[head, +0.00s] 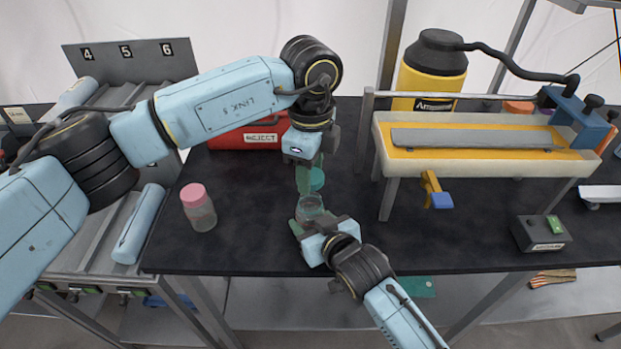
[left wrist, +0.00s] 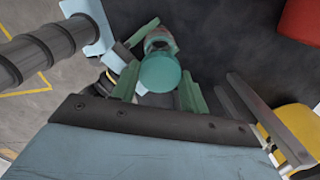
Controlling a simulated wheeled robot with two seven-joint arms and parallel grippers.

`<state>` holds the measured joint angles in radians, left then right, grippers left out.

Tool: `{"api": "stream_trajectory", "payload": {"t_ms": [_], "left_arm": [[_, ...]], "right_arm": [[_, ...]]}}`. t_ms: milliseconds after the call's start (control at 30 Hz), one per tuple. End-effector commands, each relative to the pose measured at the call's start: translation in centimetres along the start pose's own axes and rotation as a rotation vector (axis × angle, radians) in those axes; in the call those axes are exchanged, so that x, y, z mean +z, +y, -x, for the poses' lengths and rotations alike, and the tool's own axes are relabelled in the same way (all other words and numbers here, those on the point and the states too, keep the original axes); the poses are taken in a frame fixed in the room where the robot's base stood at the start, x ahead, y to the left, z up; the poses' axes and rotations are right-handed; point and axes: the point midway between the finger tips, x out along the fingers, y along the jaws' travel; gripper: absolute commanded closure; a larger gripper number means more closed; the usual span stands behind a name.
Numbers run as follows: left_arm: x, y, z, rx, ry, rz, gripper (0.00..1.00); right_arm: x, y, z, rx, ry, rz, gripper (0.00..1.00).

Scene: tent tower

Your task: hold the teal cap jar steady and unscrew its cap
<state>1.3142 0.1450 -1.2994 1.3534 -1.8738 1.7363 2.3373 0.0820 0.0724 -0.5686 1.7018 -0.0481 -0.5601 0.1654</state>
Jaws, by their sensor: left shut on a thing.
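The teal cap (head: 317,180) is between the fingers of my left gripper (head: 311,180), which is shut on it from above. The clear jar (head: 310,205) stands below, its round open top visible beneath the cap, so the cap appears apart from the jar. My right gripper (head: 312,219) comes from the front with its fingers around the jar's sides and is shut on it; the jar's lower part is hidden. In the left wrist view, the teal cap (left wrist: 160,73) covers part of the jar (left wrist: 159,41) behind it.
A pink-capped jar (head: 198,207) stands at the left of the dark table (head: 255,245). A red reject bin (head: 250,135) is behind my left gripper. A yellow-topped trough (head: 480,150) and a small box with a green button (head: 541,233) are at the right.

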Motion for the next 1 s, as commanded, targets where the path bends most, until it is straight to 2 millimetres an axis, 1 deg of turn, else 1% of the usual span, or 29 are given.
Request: {"api": "stream_trajectory", "payload": {"t_ms": [67,233,267,433,767,867,1000], "left_arm": [[0.0,0.0,0.5,0.001,0.0,0.0,0.83],[0.0,0.0,0.5,0.001,0.0,-0.001,0.83],[0.0,0.0,0.5,0.001,0.0,-0.001,0.83],[0.0,0.0,0.4,0.001,0.0,-0.001,0.83],[0.0,0.0,0.5,0.001,0.0,-0.001,0.83],[0.0,0.0,0.7,0.001,0.0,-0.001,0.83],[0.0,0.0,1.1,0.001,0.0,-0.001,0.83]], "right_arm": [[0.0,0.0,0.0,0.0,-0.001,0.0,1.0],[0.0,0.0,0.0,0.0,-0.001,0.0,1.0],[0.0,0.0,0.0,0.0,-0.001,0.0,0.45],[0.0,0.0,0.0,0.0,0.0,0.0,0.23],[0.0,0.0,0.2,0.0,0.0,0.0,0.22],[0.0,0.0,1.1,0.0,-0.001,0.0,0.22],[0.0,0.0,3.4,0.0,-0.001,0.0,0.22]]}}
